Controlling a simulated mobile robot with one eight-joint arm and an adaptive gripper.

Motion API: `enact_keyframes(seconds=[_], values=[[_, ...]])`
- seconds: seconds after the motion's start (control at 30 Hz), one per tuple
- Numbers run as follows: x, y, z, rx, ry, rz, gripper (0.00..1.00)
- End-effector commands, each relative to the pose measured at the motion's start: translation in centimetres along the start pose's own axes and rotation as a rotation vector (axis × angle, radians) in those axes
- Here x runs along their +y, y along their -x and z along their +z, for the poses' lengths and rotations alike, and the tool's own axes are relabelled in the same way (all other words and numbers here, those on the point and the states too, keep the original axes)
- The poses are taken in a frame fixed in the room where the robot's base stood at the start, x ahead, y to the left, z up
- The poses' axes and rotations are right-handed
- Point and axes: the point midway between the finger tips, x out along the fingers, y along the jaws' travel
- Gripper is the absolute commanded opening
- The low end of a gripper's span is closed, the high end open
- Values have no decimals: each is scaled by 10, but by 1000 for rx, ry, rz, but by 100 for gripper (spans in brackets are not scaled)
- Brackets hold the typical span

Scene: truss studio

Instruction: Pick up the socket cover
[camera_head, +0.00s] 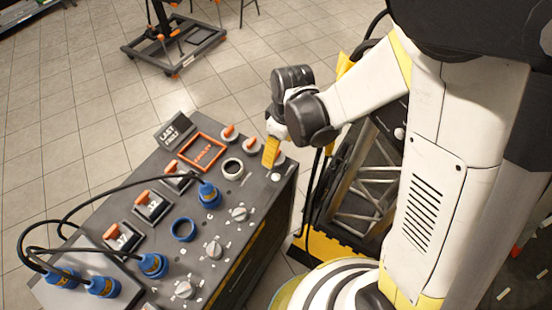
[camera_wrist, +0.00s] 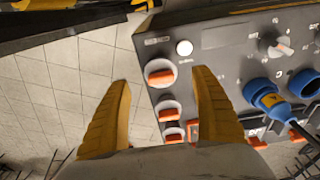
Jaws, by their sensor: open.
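I cannot tell for certain which part is the socket cover. A round pale piece with an orange bar (camera_wrist: 159,73) sits at the panel corner, between my fingertips in the wrist view; in the head view this orange-and-white piece (camera_head: 279,157) is partly behind my fingers. Two similar pieces stand in line with it, one in the middle (camera_head: 254,146) and one farther off (camera_head: 228,132). An open blue ring (camera_head: 183,229) and a pale ring (camera_head: 232,168) are on the panel top. My gripper (camera_head: 270,153) is open and empty above the corner; its yellow fingers (camera_wrist: 162,80) show in the wrist view.
Blue plugs with black cables (camera_head: 208,194) stand in the panel (camera_head: 262,200). Grey knobs (camera_head: 239,213), orange-handled switches and an orange frame (camera_head: 202,151) crowd the top. A metal truss in a yellow-edged frame (camera_head: 372,190) stands close right. Tiled floor (camera_head: 90,110) lies open behind.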

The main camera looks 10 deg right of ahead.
Motion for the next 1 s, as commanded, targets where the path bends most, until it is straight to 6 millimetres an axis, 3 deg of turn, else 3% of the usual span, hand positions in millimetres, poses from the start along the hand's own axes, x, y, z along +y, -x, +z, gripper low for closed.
enact_keyframes(seconds=[0.03,0.2,0.43,0.47,0.6,0.63,1.0], values=[[-1,-13,-1,0,1,0,75],[-2,-38,-2,0,0,0,75],[-2,-38,-3,0,-1,0,75],[-2,-38,-3,0,-1,0,73],[-2,-38,-3,0,-1,0,30],[-2,-38,-3,0,-1,0,26],[-2,-37,-3,0,-1,0,25]])
